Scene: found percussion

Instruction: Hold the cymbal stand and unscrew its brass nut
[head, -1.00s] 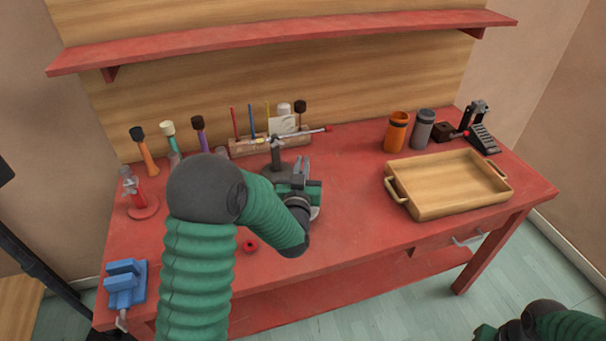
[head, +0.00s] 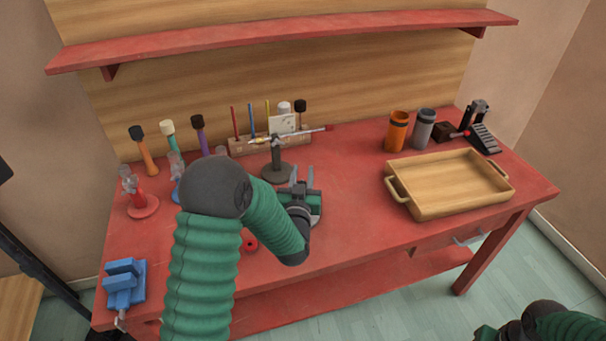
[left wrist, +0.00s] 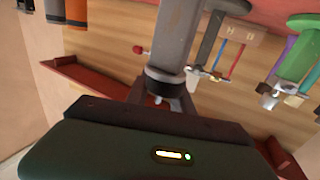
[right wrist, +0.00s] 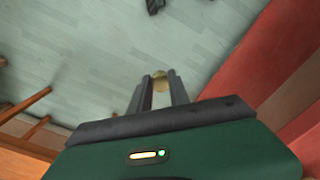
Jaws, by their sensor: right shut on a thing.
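My left gripper (head: 301,175) is open above the middle of the table, its two fingers spread apart. In the left wrist view a grey upright post with a dark collar, which looks like the cymbal stand (left wrist: 178,38), stands at the open fingers. Its thin tip shows between them, with no nut visible on it. In the head view my gripper mostly hides this post. My right gripper (right wrist: 160,85) is shut on a small round brass piece, the brass nut (right wrist: 160,77), held over the floor in front of the table.
A wooden tray (head: 396,192) lies on the table's right, with an orange cup (head: 397,132) and a grey cup (head: 424,130) behind. A dark stand with a horizontal rod (head: 277,172) is just behind my left gripper. Mallets and a blue vise (head: 125,284) are left.

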